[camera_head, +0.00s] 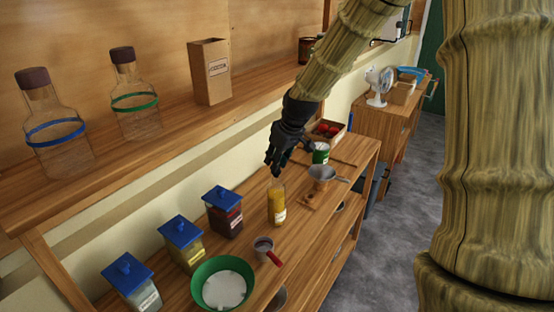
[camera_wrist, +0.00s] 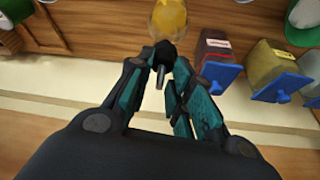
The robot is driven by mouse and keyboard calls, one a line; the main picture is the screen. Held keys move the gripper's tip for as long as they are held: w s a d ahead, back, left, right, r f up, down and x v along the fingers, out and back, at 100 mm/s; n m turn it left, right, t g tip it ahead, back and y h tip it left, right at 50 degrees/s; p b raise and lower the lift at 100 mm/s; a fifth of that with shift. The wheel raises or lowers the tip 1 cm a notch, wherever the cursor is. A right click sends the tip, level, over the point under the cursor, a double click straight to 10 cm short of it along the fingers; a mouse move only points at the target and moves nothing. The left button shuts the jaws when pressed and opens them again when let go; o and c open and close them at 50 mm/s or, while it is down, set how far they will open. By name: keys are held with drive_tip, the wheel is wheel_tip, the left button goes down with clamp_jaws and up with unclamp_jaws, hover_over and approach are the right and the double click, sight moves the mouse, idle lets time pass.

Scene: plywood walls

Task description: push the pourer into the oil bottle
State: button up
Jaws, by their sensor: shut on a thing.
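The oil bottle (camera_head: 277,207) stands upright on the wooden counter, filled with yellow oil and carrying a pale label. In the wrist view the oil bottle (camera_wrist: 169,17) shows at the top edge, just beyond my fingertips. My gripper (camera_head: 275,168) is directly above the bottle in the head view. In the wrist view my gripper (camera_wrist: 163,60) is shut on the pourer (camera_wrist: 162,75), a small dark piece with a thin spout pointing back toward the camera. The pourer is hidden by my fingers in the head view. I cannot tell whether it touches the bottle mouth.
Blue-lidded jars (camera_head: 222,213) stand left of the bottle. A green bowl (camera_head: 223,292) and a red-handled cup (camera_head: 264,246) are in front. A funnel (camera_head: 322,174) on a wooden stand and a green can (camera_head: 320,154) are behind right. A shelf (camera_head: 150,148) overhangs the counter's left side.

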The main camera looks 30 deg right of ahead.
drive_tip(key=shift+f, duration=0.7)
idle(1.0)
drive_tip(key=o, duration=1.3)
drive_tip(key=shift+r, duration=0.1)
drive_tip(key=shift+r+p, duration=2.95)
drive_tip(key=shift+r, duration=1)
clamp_jaws()
